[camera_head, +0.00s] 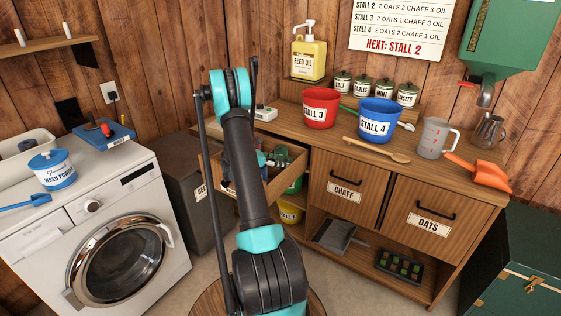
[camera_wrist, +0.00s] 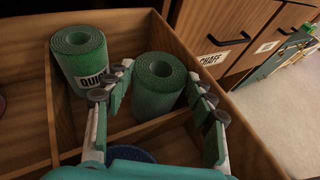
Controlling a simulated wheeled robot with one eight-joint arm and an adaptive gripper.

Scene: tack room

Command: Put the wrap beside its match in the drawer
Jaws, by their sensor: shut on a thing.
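The open drawer (camera_wrist: 30,75) is divided by wooden strips. In the wrist view, one green rolled wrap (camera_wrist: 150,97) stands between the two fingers of my gripper (camera_wrist: 160,82), which is shut on it. A second green wrap (camera_wrist: 80,63), with a partly covered label reading "QUI", stands just to its left, with a small gap between them. Both are upright near the drawer's far wall. I cannot tell whether the held wrap touches the drawer floor. In the head view my arm hides much of the drawer (camera_head: 252,207) and my gripper.
A dark blue round thing (camera_wrist: 132,155) lies below my gripper in a nearer compartment. The drawer's right wall runs close beside my right finger. The chaff drawer (camera_head: 345,178) is to the right. The counter above holds a red bucket (camera_head: 320,108) and a blue bucket (camera_head: 378,119).

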